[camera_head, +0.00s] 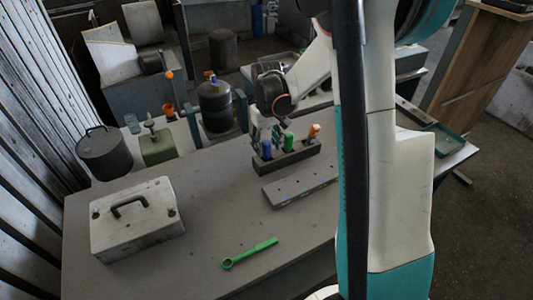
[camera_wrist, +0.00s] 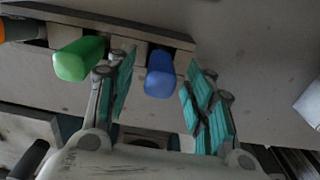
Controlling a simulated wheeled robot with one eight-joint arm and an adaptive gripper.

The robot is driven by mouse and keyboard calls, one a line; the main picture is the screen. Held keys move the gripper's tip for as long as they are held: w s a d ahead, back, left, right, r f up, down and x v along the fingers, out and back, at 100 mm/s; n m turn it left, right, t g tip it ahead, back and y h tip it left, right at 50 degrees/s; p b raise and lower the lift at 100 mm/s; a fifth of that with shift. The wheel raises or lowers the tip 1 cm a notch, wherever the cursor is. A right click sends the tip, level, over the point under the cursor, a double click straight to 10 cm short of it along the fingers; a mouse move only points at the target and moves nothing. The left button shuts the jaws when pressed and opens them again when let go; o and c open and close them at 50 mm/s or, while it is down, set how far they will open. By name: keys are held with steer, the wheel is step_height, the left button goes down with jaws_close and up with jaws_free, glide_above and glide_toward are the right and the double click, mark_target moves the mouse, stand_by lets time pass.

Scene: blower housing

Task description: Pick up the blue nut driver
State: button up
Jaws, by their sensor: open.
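The blue nut driver (camera_head: 267,150) stands upright in a dark rack (camera_head: 300,160) on the table, at the rack's left end in the head view. In the wrist view its blue handle (camera_wrist: 159,76) shows between the two teal-padded fingers of my gripper (camera_wrist: 158,88). The fingers are apart, with a gap on both sides of the handle. In the head view my gripper (camera_head: 262,132) is at the blue handle, partly hidden by my arm. The nut driver's shaft is hidden.
A green-handled tool (camera_wrist: 80,58) stands close beside my gripper's left finger in the wrist view. An orange-handled one (camera_head: 314,130) is farther along the rack. A grey plate (camera_head: 300,187), a green wrench (camera_head: 249,252) and a metal box (camera_head: 136,218) lie on the table.

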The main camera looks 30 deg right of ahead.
jaws_close()
stand_by(0.3)
step_height(320, 180, up, 20)
steer(key=p, duration=0.4)
steer(key=shift+p, duration=0.3)
steer(key=c, duration=0.6)
jaws_free()
steer(key=shift+c, duration=0.2)
jaws_close()
